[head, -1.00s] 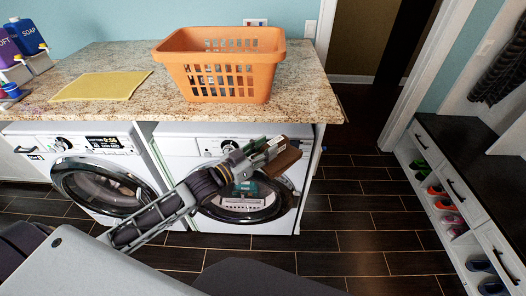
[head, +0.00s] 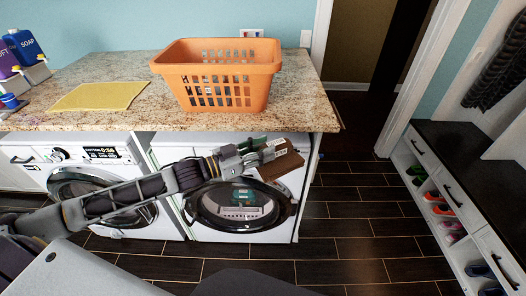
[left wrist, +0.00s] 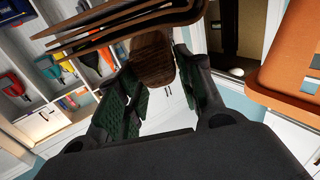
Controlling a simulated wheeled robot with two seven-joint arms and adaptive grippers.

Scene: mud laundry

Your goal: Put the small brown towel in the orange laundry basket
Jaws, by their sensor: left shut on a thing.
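The small brown towel (head: 282,162) is folded and held by my left gripper (head: 258,153), in front of the right washer and below the counter edge. In the left wrist view the towel (left wrist: 152,60) shows as a dark brown layered shape, with part of it between the two green-padded fingers (left wrist: 160,98). The orange laundry basket (head: 218,78) stands upright on the counter, above and to the left of the towel. Its orange side (left wrist: 288,62) also shows at the right of the left wrist view. The basket's inside is mostly hidden. My right gripper is not in view.
The granite counter (head: 130,118) carries a yellow cloth (head: 99,96) and soap bottles (head: 24,46) left of the basket. Its front edge lies close above my left gripper. A shoe bench (head: 446,190) stands at the right, with clear floor between.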

